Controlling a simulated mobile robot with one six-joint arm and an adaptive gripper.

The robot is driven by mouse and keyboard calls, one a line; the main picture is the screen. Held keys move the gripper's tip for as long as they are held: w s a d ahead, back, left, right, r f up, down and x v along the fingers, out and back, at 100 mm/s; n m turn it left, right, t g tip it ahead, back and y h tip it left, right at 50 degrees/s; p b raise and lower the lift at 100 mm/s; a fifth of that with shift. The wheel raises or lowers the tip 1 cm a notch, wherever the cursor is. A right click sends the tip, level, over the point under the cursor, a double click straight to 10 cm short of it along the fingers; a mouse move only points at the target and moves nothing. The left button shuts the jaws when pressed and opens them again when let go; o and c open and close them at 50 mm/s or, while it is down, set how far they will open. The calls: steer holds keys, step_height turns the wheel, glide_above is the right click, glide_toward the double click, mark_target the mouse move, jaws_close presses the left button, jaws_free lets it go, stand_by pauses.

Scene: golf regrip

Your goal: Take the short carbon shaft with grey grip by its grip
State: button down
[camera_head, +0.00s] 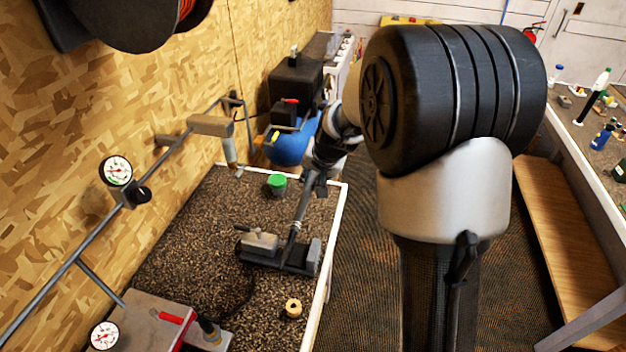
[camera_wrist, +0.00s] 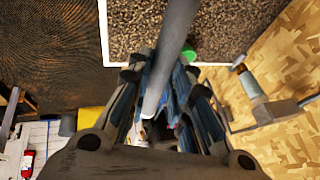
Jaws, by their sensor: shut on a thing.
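The short shaft with its grey grip (camera_head: 303,205) stands tilted from the clamp (camera_head: 262,243) on the bench, its lower end at the clamp. My gripper (camera_head: 321,180) is shut on the grip near its upper end. In the wrist view, the grey grip (camera_wrist: 176,35) runs down between the two fingers of my gripper (camera_wrist: 160,85), with its pale end showing between them. The carbon part of the shaft is hard to make out, and the finger contact is partly hidden.
The bench (camera_head: 205,225) has a speckled top and a pale raised edge. A green-lidded tin (camera_head: 277,180) and a tape roll (camera_head: 293,308) stand on it. A pipe with gauges (camera_head: 117,170) runs along the left wall. A blue compressor (camera_head: 288,147) is behind.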

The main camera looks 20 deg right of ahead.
step_height(320, 180, up, 10)
steer(key=p, duration=0.7)
steer(key=shift+p, duration=0.4)
